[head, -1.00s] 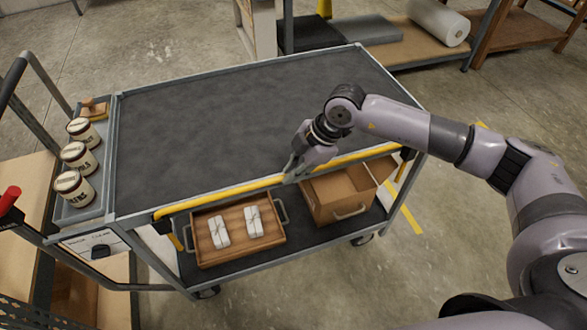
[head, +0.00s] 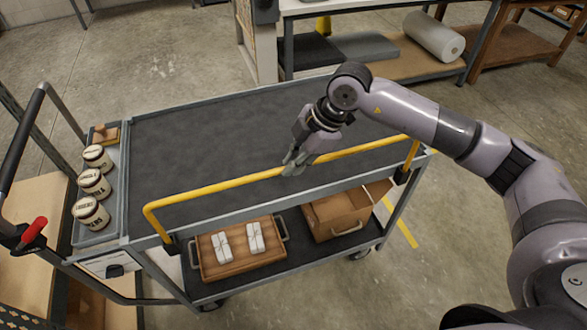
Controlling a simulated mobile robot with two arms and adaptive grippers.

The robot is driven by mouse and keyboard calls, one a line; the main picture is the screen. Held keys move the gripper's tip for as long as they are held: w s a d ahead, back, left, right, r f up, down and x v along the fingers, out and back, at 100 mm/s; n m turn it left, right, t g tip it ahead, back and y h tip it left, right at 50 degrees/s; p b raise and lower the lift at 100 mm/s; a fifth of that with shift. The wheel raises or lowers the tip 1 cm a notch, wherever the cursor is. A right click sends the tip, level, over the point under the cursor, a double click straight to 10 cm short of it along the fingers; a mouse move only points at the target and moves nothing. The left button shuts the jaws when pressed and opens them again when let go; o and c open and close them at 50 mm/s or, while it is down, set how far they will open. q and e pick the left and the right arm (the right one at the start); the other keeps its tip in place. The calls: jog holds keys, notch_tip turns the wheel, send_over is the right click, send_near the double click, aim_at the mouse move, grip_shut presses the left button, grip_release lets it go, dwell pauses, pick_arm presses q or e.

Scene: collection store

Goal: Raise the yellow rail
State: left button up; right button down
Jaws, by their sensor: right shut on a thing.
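The yellow rail (head: 222,184) runs along the near long side of the cart's dark top shelf (head: 190,140). It stands up above the shelf's edge, its bent ends going down to black brackets at the near left and right corners. My right gripper (head: 292,168) is shut on the rail near its middle, with the arm reaching in from the right. My left gripper does not show in the head view.
Several labelled jars (head: 93,184) stand in a side tray at the cart's left end. The lower shelf holds a wooden tray (head: 212,272) with white bundles and an open cardboard box (head: 335,214). The top shelf is bare. A workbench (head: 400,70) stands behind.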

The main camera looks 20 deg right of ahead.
jog(key=shift+w+r, duration=0.2)
jog(key=shift+r, duration=0.3)
jog(key=c, duration=2.1)
grip_release()
jog(key=shift+r, duration=0.1)
jog(key=o, duration=0.4)
jog(key=shift+s, duration=0.15)
jog(key=shift+o, duration=0.5)
jog(key=shift+f, duration=0.2)
jog(key=v, duration=1.2)
